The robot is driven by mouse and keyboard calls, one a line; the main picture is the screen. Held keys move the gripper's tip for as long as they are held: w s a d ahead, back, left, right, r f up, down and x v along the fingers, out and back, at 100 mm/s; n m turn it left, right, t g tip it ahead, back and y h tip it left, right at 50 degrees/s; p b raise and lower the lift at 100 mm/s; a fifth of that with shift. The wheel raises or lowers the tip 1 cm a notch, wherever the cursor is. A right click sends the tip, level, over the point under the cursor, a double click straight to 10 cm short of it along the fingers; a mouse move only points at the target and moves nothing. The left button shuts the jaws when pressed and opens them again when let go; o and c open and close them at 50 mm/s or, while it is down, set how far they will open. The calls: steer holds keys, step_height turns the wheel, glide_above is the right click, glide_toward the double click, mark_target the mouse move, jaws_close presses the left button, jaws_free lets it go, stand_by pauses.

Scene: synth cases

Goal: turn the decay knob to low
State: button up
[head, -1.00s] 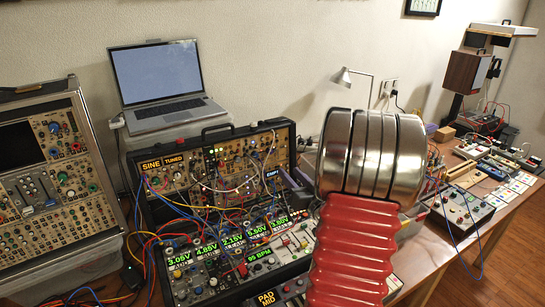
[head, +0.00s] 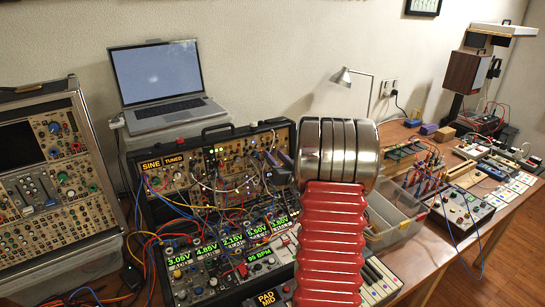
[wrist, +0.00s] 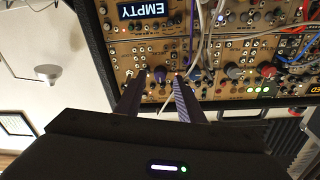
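The upright synth case (head: 225,134) stands behind the lower case with the voltage displays. Its tan panels carry many small knobs and patch cables. My gripper (wrist: 160,74) is open, its two dark fingers pointing at a tan panel in the wrist view. A small dark purple knob (wrist: 160,73) shows between the fingertips, apparently not gripped. No decay label is readable, so I cannot tell which knob is decay. In the head view my arm partly covers the case's right end.
Patch cables (wrist: 193,35) hang close to the fingers. An upside-down EMPTY display (wrist: 150,10) is near them. A laptop (head: 160,80) stands behind the case. A clear bin (head: 390,215) and a desk lamp (head: 345,77) are to the right.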

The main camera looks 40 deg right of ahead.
steer(key=shift+w+d, duration=0.25)
steer(key=shift+w, duration=0.45)
steer(key=shift+c, duration=0.4)
jaws_close()
steer(key=shift+s+a, duration=0.1)
steer(key=shift+a, duration=0.1)
steer(key=shift+d, duration=0.15)
